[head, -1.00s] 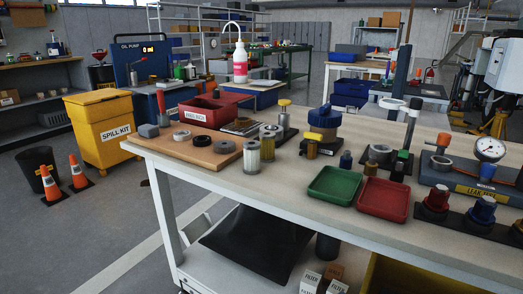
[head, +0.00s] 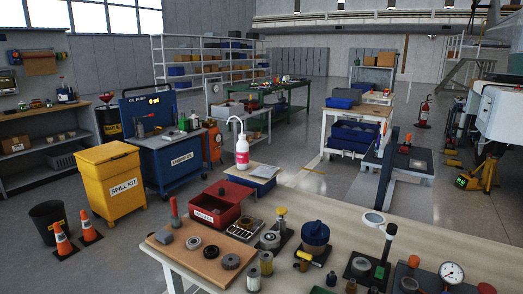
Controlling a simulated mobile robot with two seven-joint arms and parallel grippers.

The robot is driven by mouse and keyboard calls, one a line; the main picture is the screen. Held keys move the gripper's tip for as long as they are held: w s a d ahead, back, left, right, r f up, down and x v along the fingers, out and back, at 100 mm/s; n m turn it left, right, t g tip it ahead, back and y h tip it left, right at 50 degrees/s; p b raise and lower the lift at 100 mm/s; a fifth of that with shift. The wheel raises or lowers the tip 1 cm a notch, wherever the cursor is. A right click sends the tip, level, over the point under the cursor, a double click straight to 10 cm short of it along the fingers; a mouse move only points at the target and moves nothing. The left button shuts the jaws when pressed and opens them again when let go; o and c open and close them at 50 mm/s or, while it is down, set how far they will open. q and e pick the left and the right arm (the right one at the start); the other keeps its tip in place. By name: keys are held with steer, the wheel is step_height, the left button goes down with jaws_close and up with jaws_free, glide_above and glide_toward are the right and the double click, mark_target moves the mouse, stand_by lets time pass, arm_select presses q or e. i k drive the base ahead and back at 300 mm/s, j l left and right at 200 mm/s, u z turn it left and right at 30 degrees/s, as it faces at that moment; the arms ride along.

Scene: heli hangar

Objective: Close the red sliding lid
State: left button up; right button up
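A red box (head: 222,202) with a white label (head: 203,215) on its front stands near the far left corner of the workbench (head: 345,212). Its top shows a darker recessed area, so it looks at least partly open. I cannot clearly tell the sliding lid apart from the box, or how far it is slid. Neither of my grippers is in the head view.
A wooden board (head: 197,257) with grey rings lies in front of the box. A wire rack (head: 244,229), a blue-topped filter (head: 315,235) and a dial gauge (head: 451,272) crowd the bench. A yellow spill bin (head: 110,182) and orange cones (head: 62,242) stand left on the floor.

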mark_target(230, 192)
steer(key=z, duration=0.55)
steer(key=j+z, duration=0.9)
steer(key=z, duration=0.2)
steer(key=j+z, duration=0.15)
steer(key=j, duration=0.2)
steer(key=k+j+z, duration=0.1)
steer(key=j, duration=0.25)
steer(key=k+j+z, duration=0.15)
steer(key=j, duration=0.2)
